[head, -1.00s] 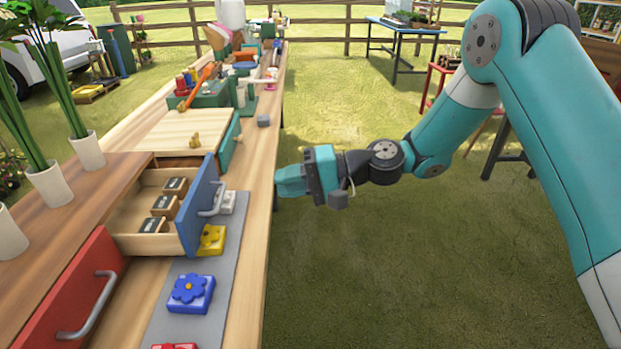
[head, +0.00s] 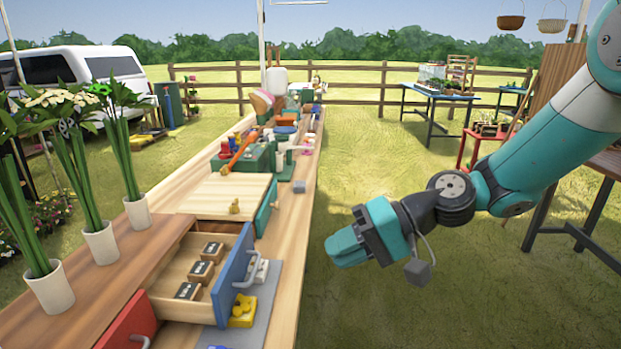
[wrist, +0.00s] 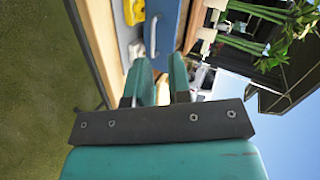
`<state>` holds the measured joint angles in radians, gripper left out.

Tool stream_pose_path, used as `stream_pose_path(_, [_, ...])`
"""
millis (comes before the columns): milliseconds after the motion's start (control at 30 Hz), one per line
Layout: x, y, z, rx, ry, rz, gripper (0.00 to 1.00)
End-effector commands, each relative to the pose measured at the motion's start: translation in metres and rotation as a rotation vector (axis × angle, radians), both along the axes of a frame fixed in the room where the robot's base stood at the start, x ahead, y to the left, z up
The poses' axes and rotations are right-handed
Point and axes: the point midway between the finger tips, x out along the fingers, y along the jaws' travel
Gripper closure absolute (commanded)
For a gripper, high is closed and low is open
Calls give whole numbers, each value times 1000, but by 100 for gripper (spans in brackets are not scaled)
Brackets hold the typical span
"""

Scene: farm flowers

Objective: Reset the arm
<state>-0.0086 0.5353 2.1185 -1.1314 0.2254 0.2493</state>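My gripper (head: 340,249) is teal with a dark wrist and hangs over the grass to the right of the long wooden table (head: 298,215). It points left toward the table and touches nothing in view. In the wrist view, its two teal fingers (wrist: 160,75) stand apart with a gap between them and nothing held.
A yellow block (head: 243,311) lies on a grey mat beside the drawer. A red drawer front (head: 128,325) shows at lower left. White vases (head: 101,243) of flowers line the table's left side. Open grass (head: 370,170) lies right of the table.

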Motion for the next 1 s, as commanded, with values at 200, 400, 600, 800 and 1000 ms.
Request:
stream_pose_path(200, [-90, -16, 79, -333, -173, 185, 81])
stream_pose_path(400, [-158, -53, 114, -574, -264, 284, 81])
stream_pose_path(600, [-191, -79, 124, -687, -293, 317, 81])
stream_pose_path(800, [-195, -83, 122, -705, -294, 321, 81])
stream_pose_path(1000, [-195, -83, 123, -704, -295, 320, 81])
